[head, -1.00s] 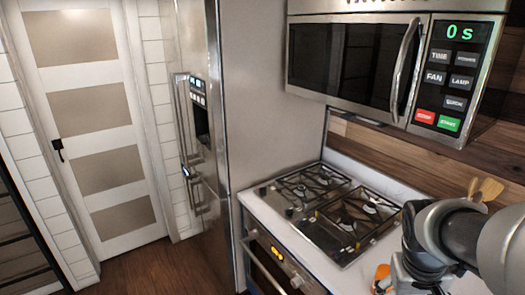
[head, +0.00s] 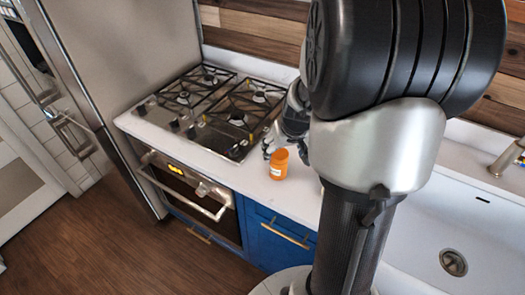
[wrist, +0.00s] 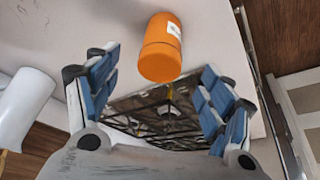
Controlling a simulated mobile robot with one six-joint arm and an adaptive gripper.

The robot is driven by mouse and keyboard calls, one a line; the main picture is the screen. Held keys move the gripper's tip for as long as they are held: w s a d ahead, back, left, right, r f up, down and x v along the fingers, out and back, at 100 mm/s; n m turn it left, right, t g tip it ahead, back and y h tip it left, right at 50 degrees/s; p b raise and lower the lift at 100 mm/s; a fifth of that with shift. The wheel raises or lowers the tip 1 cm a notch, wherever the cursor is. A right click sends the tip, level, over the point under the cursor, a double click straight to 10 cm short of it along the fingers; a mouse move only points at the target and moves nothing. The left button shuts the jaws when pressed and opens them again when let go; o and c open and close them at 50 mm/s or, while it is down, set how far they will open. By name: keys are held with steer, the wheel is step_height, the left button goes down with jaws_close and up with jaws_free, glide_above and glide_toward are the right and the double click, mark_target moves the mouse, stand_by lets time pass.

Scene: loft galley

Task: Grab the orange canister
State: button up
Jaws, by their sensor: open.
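The orange canister (head: 279,164) stands upright on the white counter, just right of the stove, near the counter's front edge. It has a white label. In the wrist view the canister (wrist: 161,47) lies ahead of my gripper (wrist: 152,75), between the lines of the two fingers and apart from them. My gripper is open and empty, with blue pads on its fingers. In the head view my gripper (head: 271,145) is partly hidden behind my arm and sits close beside the canister, on the stove side.
The gas stove (head: 215,110) is left of the canister. A white sink (head: 440,215) is to the right. Blue cabinets (head: 275,240) are below the counter. A white cylindrical object (wrist: 25,105) stands at the left of the wrist view. The wooden floor (head: 130,235) in front is clear.

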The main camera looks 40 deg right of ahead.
mark_target(280, 155)
steer(key=x, duration=0.3)
steer(key=b+x, duration=0.1)
steer(key=x, duration=0.1)
steer(key=b+x, duration=0.1)
steer(key=x, duration=0.2)
steer(key=shift+w+d+f, duration=0.1)
steer(key=shift+w+f, duration=0.15)
steer(key=shift+w, duration=0.2)
steer(key=c, duration=1.3)
steer(key=shift+r, duration=0.15)
